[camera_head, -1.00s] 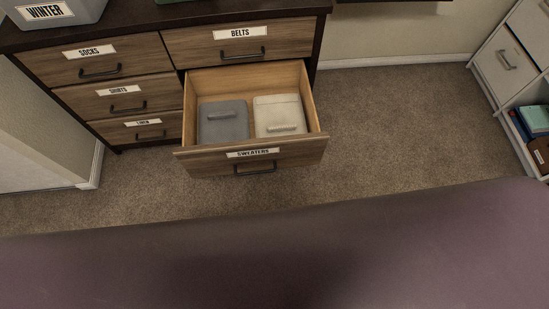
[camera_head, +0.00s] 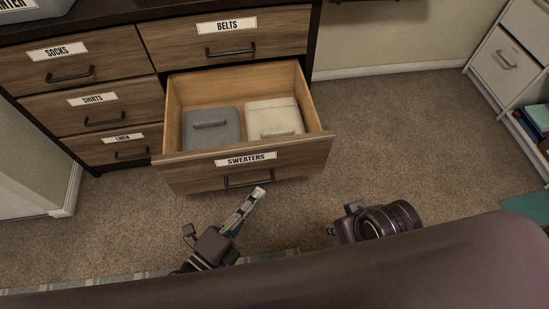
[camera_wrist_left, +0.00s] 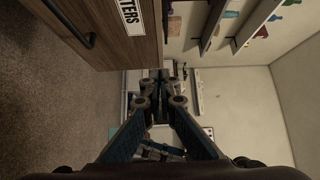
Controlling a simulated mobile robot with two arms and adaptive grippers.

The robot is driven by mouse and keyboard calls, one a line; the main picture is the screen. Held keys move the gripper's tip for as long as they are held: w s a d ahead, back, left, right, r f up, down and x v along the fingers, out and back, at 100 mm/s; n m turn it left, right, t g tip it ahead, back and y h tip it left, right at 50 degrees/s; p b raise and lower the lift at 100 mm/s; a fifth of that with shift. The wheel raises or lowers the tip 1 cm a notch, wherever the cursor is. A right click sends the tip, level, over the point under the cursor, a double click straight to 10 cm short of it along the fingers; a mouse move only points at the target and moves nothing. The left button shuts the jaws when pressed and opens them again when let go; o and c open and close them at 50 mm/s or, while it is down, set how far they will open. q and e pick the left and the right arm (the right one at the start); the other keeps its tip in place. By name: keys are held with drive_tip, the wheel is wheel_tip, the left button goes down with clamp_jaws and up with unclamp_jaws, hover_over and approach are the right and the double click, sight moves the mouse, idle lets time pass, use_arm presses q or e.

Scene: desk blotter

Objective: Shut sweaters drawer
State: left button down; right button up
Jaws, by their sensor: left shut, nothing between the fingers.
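The sweaters drawer (camera_head: 290,158) is pulled out from the dresser, with its label and dark handle (camera_head: 248,179) on the wooden front.
The socks (camera_head: 110,62), shirts (camera_head: 130,98), linen (camera_head: 95,150) and belts (camera_head: 180,42) drawers are closed. A grey bin stands on the dresser top at the upper left. A white shelf unit (camera_head: 487,85) stands at the right. Carpet lies open between it and the dresser.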

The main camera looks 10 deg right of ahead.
sight(283, 145)
use_arm(q)
drive_tip(key=x, duration=0.4)
drive_tip(key=w+a+x, duration=0.1)
drive_tip(key=x, duration=0.7)
drive_tip(key=shift+w+a+f+b, duration=0.1)
drive_tip(key=shift+w+a+b, duration=0.25)
drive_tip(key=shift+w, duration=0.35)
drive_tip(key=shift+w, duration=0.15)
